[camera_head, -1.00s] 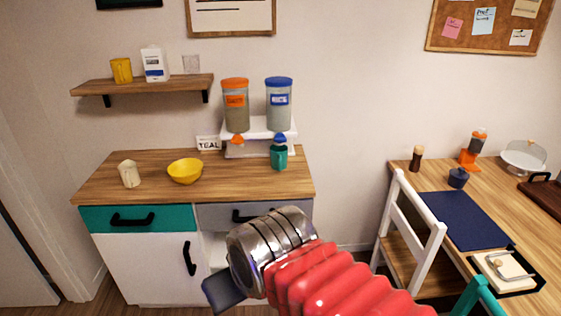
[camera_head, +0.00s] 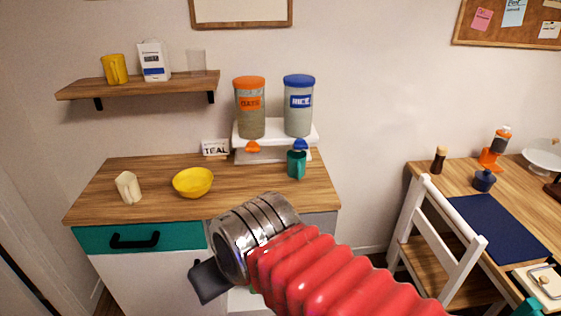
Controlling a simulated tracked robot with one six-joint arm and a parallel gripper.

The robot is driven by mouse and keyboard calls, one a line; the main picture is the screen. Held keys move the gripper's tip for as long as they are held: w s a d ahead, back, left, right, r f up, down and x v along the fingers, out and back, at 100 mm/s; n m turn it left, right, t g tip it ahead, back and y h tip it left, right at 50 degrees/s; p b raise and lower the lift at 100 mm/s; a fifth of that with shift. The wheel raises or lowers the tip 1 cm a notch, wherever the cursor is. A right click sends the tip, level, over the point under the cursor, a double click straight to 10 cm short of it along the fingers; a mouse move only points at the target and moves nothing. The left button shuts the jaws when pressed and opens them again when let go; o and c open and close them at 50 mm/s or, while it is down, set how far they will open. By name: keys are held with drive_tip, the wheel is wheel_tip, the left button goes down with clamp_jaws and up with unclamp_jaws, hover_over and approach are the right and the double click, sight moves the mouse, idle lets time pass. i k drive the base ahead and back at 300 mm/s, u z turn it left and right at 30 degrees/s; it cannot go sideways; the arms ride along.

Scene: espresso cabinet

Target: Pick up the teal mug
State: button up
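The teal mug (camera_head: 297,165) stands on the wooden cabinet top, under the blue spout of the dispenser on the right. My gripper (camera_head: 207,281) is in front of the cabinet, low and to the left of the mug, well apart from it. Only a dark part of the gripper shows past my metal wrist, so I cannot see whether its fingers are open or shut.
A dispenser with an orange-lidded jar (camera_head: 250,108) and a blue-lidded jar (camera_head: 299,106) stands behind the mug. A white chair (camera_head: 440,235) stands right.

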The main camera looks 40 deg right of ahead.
sight(296, 162)
drive_tip(key=z, duration=0.05)
drive_tip(key=i, duration=0.9)
